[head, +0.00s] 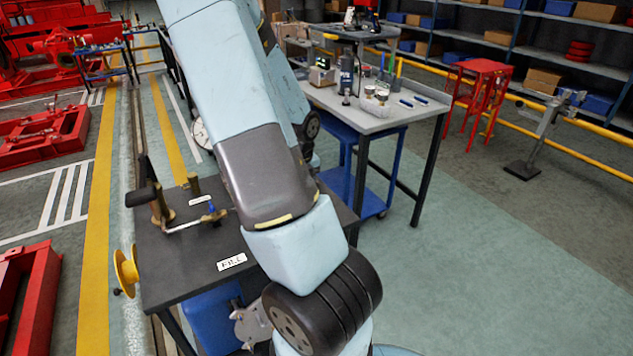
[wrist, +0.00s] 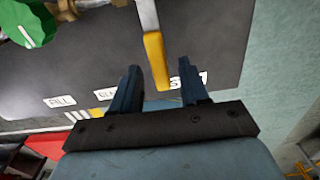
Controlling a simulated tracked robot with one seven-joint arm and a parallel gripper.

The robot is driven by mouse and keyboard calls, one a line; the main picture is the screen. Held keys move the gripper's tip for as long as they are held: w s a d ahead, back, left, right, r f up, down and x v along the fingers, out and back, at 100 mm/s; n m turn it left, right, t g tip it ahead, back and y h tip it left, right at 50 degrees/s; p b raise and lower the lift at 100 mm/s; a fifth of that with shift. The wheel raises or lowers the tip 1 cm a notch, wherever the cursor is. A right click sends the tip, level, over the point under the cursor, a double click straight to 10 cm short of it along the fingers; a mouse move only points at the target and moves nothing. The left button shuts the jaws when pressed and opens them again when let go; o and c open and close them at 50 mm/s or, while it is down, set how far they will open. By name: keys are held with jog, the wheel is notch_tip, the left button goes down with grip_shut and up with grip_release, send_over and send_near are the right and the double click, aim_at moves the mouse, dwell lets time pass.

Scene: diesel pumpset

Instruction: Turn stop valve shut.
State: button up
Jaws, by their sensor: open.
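A lever with a yellow grip (wrist: 156,60) on a pale metal arm (wrist: 146,14) shows at the top middle of the wrist view. My gripper (wrist: 159,67) is open, its two dark fingers on either side of the yellow grip. A gap shows on both sides of the grip; depth contact cannot be told. A white label (wrist: 191,78) starting with "S" lies behind my right finger and is partly hidden. The valve body is out of the wrist view. In the head view my arm covers much of the bench, and my gripper cannot be made out.
A green knob (wrist: 27,24) with brass fittings is at the wrist view's upper left, above the "FILL" label (wrist: 59,102). The dark bench (head: 188,262) holds a black-handled lever (head: 142,194) and, at its left edge, a yellow wheel (head: 126,271).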

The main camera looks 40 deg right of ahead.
jog(key=shift+w+r, duration=0.15)
jog(key=shift+r, duration=0.4)
notch_tip(320, 180, up, 13)
jog(key=shift+f, duration=0.2)
dwell(0.3)
dwell(0.5)
